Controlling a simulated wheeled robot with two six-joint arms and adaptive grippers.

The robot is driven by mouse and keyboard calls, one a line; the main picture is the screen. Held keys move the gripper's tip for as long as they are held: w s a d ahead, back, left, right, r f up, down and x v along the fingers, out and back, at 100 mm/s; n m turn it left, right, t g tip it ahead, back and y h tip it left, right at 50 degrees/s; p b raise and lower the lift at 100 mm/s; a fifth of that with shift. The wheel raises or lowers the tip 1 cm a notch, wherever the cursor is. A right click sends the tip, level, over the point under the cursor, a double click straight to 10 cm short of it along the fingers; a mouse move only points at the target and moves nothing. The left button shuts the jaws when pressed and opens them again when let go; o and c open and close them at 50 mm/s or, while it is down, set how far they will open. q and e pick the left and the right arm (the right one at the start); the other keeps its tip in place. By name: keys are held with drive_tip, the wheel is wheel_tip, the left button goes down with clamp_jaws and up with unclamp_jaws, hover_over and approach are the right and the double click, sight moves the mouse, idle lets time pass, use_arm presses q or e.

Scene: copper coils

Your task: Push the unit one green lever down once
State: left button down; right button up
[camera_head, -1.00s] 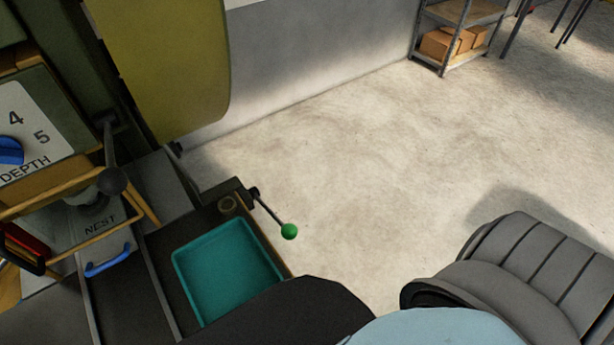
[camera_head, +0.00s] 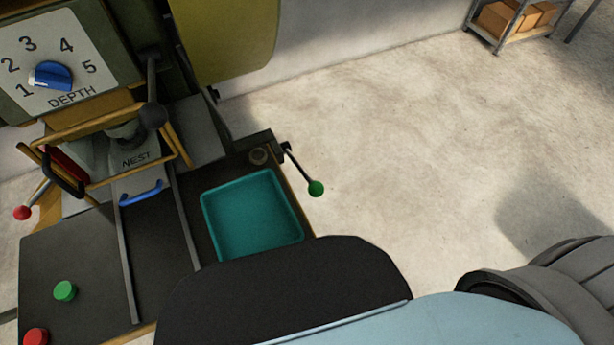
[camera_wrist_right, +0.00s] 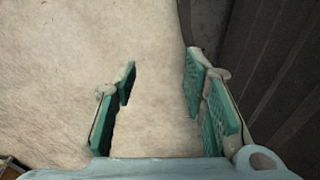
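The green lever (camera_head: 316,188) is a dark rod with a green ball knob. It sticks out from the right side of the machine bench, beside the teal tray, and slopes down to the right. In the right wrist view my right gripper (camera_wrist_right: 160,90) is open, its teal-padded fingers wide apart with only pale floor between them. The lever does not show in that view. In the head view the fingers of neither gripper show; part of my own arm covers the bottom centre and right.
The bench holds a teal tray (camera_head: 252,214), a green button (camera_head: 64,291) and a red button (camera_head: 36,337). A DEPTH dial (camera_head: 52,76) and a red-knobbed lever (camera_head: 22,213) are at left. A shelf (camera_head: 512,22) stands at the back. The floor right of the lever is clear.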

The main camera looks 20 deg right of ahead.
clamp_jaws()
idle(1.2)
